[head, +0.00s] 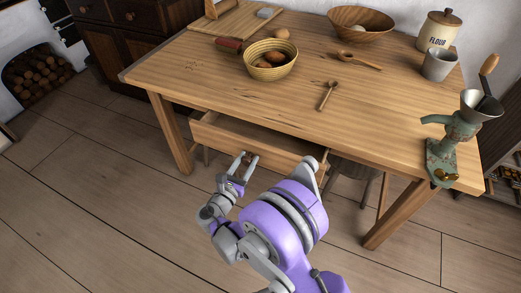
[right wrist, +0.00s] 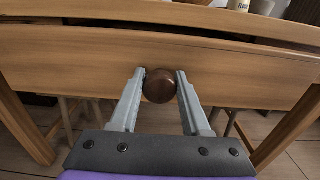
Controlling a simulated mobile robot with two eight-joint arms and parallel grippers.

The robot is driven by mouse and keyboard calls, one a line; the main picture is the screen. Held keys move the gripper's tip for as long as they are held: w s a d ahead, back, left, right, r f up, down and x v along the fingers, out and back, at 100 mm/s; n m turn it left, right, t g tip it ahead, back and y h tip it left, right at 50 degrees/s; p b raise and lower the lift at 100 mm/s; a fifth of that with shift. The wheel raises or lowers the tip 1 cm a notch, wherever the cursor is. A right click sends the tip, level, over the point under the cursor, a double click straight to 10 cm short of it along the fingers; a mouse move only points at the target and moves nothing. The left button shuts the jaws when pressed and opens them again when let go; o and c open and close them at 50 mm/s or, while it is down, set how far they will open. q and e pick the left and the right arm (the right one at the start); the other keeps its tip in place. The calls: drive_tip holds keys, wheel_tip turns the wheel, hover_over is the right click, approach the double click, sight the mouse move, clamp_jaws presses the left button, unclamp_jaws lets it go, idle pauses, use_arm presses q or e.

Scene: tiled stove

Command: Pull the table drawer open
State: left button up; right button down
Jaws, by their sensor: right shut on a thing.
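The wooden table (head: 205,85) fills the middle of the head view. Its drawer (head: 262,147) is pulled part way out of the front, and a dark gap shows behind its front board. In the right wrist view the drawer front (right wrist: 240,78) spans the picture, with a round dark brown knob (right wrist: 159,86) at its middle. My right gripper (head: 245,160) is at the drawer front. In the right wrist view its fingers (right wrist: 161,80) are shut on the knob, one on each side. My left gripper is not in view.
On the table are a basket (head: 271,73) of brown, egg-like items, a wooden bowl (head: 361,35), a flour canister (head: 438,30), a grey cup (head: 438,65), wooden spoons (head: 327,96) and a green grinder (head: 455,135). A stool (head: 352,172) stands underneath. The floor in front is clear.

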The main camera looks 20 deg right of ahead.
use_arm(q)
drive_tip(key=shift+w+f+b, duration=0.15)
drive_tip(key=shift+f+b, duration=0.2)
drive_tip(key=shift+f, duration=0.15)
use_arm(e)
drive_tip(key=v, duration=1.5)
drive_tip(key=shift+c, duration=2)
unclamp_jaws()
